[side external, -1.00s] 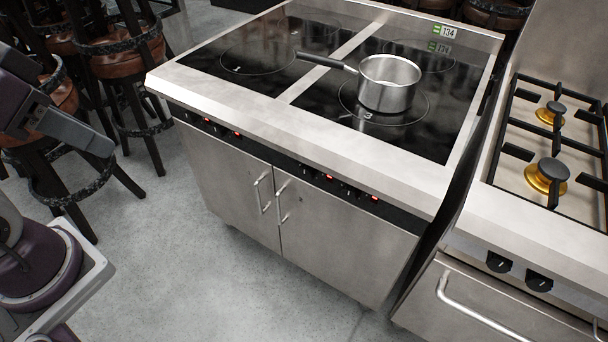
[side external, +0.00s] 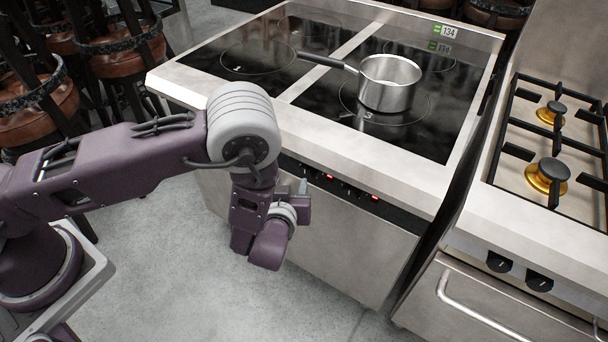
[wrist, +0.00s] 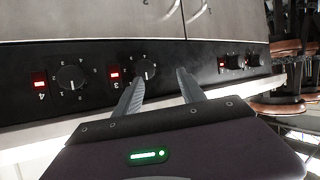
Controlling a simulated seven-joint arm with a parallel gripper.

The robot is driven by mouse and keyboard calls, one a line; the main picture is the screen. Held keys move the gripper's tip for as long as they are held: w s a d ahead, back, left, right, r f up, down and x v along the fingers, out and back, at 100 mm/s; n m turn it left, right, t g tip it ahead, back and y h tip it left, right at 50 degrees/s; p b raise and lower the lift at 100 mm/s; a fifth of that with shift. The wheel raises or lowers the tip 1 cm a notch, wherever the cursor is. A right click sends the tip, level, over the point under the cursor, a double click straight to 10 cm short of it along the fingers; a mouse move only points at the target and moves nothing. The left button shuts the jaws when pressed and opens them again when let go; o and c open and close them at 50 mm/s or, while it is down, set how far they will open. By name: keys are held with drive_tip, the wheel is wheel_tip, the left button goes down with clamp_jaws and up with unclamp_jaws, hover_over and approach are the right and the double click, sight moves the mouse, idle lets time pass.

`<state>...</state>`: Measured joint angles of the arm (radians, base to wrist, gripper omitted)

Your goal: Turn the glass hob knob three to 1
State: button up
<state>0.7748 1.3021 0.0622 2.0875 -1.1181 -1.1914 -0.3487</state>
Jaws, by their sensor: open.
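The glass hob (side external: 190,82) is a steel unit with a black glass top and a dark front control panel. In the wrist view, which shows the panel upside down, knob three (wrist: 146,69) is a round black knob beside a lit red lamp and the figure 3. Its pointer setting is too small to read surely. My gripper (wrist: 161,76) is open and empty in front of the panel. Its left finger overlaps the lower edge of knob three in the picture; its right finger is to the right of it. I cannot tell contact.
Knob four (wrist: 71,78) and its lamp are left of knob three in the wrist view; more controls (wrist: 238,61) are at right. A steel saucepan (side external: 388,88) stands on the hob. A gas range (side external: 520,220) stands at right, stools (side external: 125,60) behind left.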

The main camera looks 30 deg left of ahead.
sight(305, 174)
drive_tip(key=w+f+m+t+h, duration=0.1)
drive_tip(key=w+t, duration=0.1)
drive_tip(key=w+f+m+t+h, duration=0.1)
drive_tip(key=w+t+h, duration=0.1)
drive_tip(key=w+f+m+t+h, duration=0.1)
drive_tip(key=w+t+h, duration=0.1)
drive_tip(key=w, duration=0.1)
drive_tip(key=shift+a, duration=0.25)
clamp_jaws()
